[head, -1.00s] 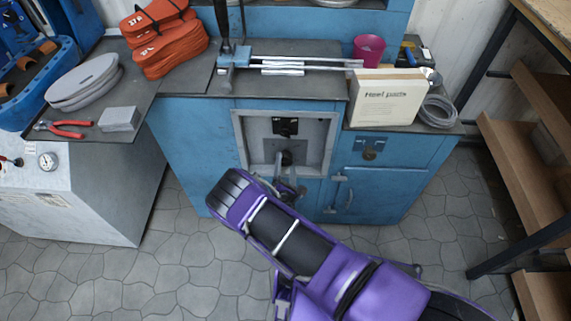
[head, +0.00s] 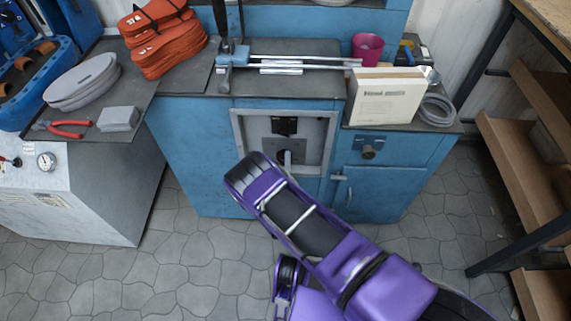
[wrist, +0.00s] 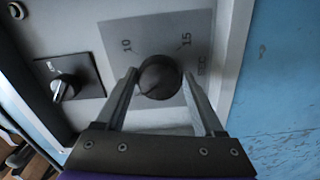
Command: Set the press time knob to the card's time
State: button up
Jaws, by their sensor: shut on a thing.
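The press time knob (wrist: 160,77) is a dark round knob on a grey dial plate (wrist: 205,35) in the wrist view. The marks 10 and 15 show on the plate, with SEC lettering at its right. My gripper (wrist: 161,82) is closed around the knob, one finger on each side. I cannot tell clearly where the knob's pointer stands. In the head view, the dial plate (head: 271,144) sits in the recessed control panel (head: 240,130), and my arm and gripper cover most of the knob. I cannot make out a card with a time.
A small black switch (wrist: 65,87) sits beside the dial. The panel is in the blue bench (head: 190,160). A cardboard box (head: 385,100), a pink cup (head: 368,47) and metal rods (head: 290,62) are on top. A door handle (head: 349,197) sticks out at right.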

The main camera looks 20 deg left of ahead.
jog(key=m, duration=1.7)
jog(key=shift+s+a+f, duration=0.15)
jog(key=shift+a+f, duration=0.1)
jog(key=shift+a, duration=0.1)
jog(key=m, duration=0.4)
jog(key=shift+a+m, duration=0.1)
jog(key=shift+m, duration=0.3)
jog(key=m, duration=0.3)
jog(key=shift+m, duration=0.4)
jog(key=m, duration=0.4)
jog(key=shift+a+r, duration=0.1)
jog(key=shift+r, duration=0.1)
jog(key=shift+m, duration=2)
jog(key=shift+r, duration=0.1)
